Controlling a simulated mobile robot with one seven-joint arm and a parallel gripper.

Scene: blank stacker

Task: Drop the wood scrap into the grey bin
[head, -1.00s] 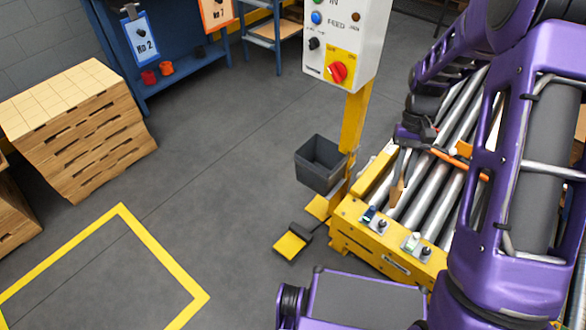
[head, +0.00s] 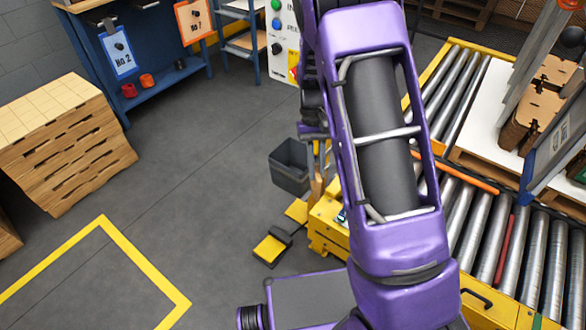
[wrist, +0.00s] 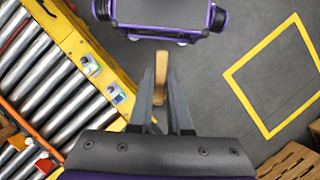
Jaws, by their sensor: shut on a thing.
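The wood scrap (wrist: 161,72) is a light brown, narrow block. My gripper (wrist: 160,88) is shut on it, with a dark finger on each side and the far end sticking out beyond the fingertips. In the head view the scrap (head: 316,186) hangs down just right of the grey bin, and my gripper (head: 319,152) is partly hidden by my purple arm. The grey bin (head: 289,174) is an open box beside the yellow post. The scrap looks close to its right side in the picture; I cannot tell its height over the rim. I cannot make out the bin in the wrist view.
The roller conveyor (head: 461,215) with its yellow frame lies right of the bin. A yellow foot pedal (head: 270,249) is on the floor in front. The control box (head: 285,40) stands behind, partly hidden by my arm. The floor to the left is clear up to the stacked wood (head: 68,150).

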